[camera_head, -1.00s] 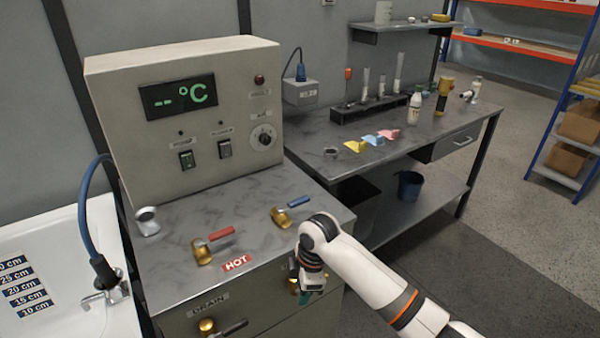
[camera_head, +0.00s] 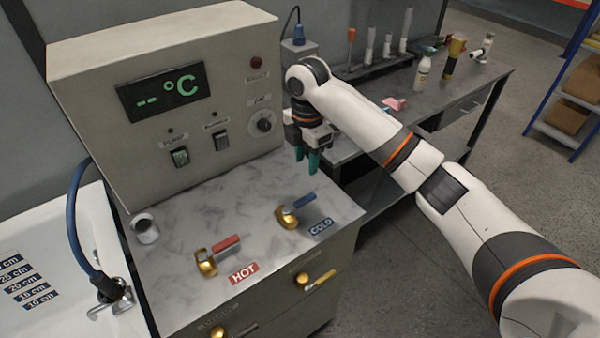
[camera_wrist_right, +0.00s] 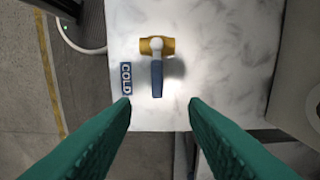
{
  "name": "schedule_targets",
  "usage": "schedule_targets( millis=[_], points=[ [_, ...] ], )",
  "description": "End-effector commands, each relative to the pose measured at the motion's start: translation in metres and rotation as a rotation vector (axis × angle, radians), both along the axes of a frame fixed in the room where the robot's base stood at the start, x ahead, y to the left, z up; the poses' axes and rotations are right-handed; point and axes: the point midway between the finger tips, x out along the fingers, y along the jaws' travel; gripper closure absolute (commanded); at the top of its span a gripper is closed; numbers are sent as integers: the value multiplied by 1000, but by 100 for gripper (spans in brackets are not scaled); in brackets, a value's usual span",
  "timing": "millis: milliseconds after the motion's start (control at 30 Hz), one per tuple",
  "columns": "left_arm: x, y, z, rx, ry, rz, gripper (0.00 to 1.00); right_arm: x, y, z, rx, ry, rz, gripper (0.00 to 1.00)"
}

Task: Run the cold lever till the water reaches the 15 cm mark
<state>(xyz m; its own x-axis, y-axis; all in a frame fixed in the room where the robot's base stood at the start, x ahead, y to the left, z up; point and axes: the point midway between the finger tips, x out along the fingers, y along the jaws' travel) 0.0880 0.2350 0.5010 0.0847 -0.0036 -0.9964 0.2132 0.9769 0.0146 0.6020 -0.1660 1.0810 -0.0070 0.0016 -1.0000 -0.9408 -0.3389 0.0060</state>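The cold lever has a blue handle (camera_head: 304,200) on a brass valve (camera_head: 286,216), beside a blue COLD label (camera_head: 321,227) on the counter top. My right gripper (camera_head: 307,168) hangs above and behind it in the head view, its green fingers pointing down. In the right wrist view the blue handle (camera_wrist_right: 157,79) lies ahead between the two spread green fingertips (camera_wrist_right: 160,102), with nothing between them. The white tub (camera_head: 92,235) stands at the left with a depth scale (camera_head: 30,284); the 15 cm mark (camera_head: 36,291) is visible. I see no clear water surface. My left gripper is out of view.
The red hot lever (camera_head: 226,243) is left of the cold one. A control box (camera_head: 165,110) with a blank temperature reading stands behind. A bench with bottles is at the back right.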

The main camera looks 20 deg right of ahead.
Motion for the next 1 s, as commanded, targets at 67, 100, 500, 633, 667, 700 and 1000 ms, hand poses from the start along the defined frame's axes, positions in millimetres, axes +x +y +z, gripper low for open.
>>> schedule_targets(
  millis=[67, 100, 500, 633, 667, 700, 1000],
  points=[
    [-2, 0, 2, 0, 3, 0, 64, 0, -1, -1, -2, 3, 3, 60],
    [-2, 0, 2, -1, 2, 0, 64, 0, -1, -3, -3, 4, 4, 60],
    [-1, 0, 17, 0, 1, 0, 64, -2, -1, -75, -4, 7, 2, 60],
    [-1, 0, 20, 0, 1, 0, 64, -2, 0, -97, -3, 4, 2, 60],
    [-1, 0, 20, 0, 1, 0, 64, -2, 0, -101, -2, 5, 3, 60],
    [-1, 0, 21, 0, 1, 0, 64, -1, 0, -105, -1, 4, 3, 60],
    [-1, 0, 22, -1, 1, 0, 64, -1, -1, -119, -3, 1, 3, 60]
  ],
)
